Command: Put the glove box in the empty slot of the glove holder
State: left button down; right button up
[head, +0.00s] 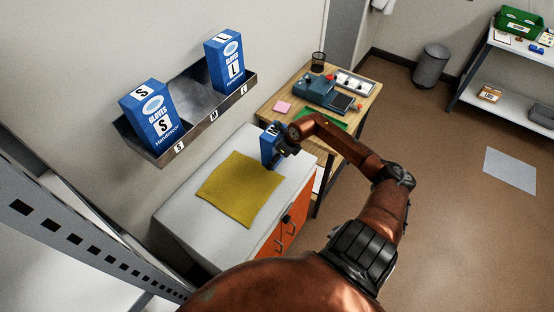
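The glove holder (190,123) is a grey metal wall tray with slots labelled S, M and L. A blue S glove box (152,115) stands in its left slot and a blue L glove box (226,60) in its right slot. The middle slot, M, is empty. Another blue glove box (268,148) is upright at the far end of the white cabinet top, partly hidden by my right gripper (282,152). That gripper is against the box's right side; its fingers are too hidden to tell whether they are closed. My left gripper is out of view.
A yellow cloth (240,189) lies on the white cabinet top (185,215), below the holder. A wooden desk (364,93) behind holds a blue device (322,92), a pen cup and a pink note. A grey perforated post (75,232) crosses the lower left.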

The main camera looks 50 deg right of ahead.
jog(key=shift+f, duration=0.7)
